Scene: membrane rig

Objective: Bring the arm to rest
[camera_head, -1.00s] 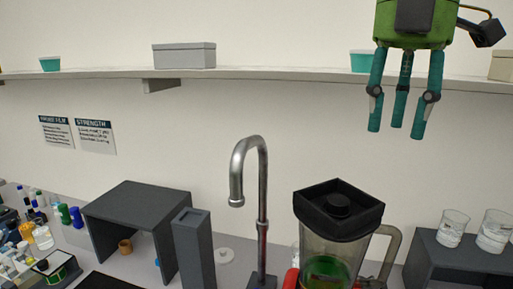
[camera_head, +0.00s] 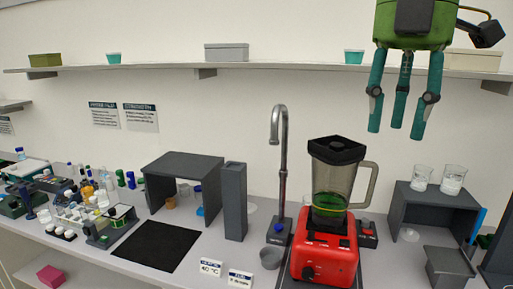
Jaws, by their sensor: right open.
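My right gripper (camera_head: 402,110) hangs at the upper right of the head view, green with teal fingers pointing down. Its fingers are spread and nothing is between them. It appears in front of the wall and shelf, above the blender and the beakers in the picture. My left gripper is not in view.
A red blender (camera_head: 325,259) with green liquid stands on the counter beside a metal tap (camera_head: 283,150). Two beakers (camera_head: 453,179) stand on a grey stand (camera_head: 433,199). A black mat (camera_head: 158,246), a grey arch (camera_head: 183,166) and several small bottles are left. A wall shelf (camera_head: 280,67) runs behind.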

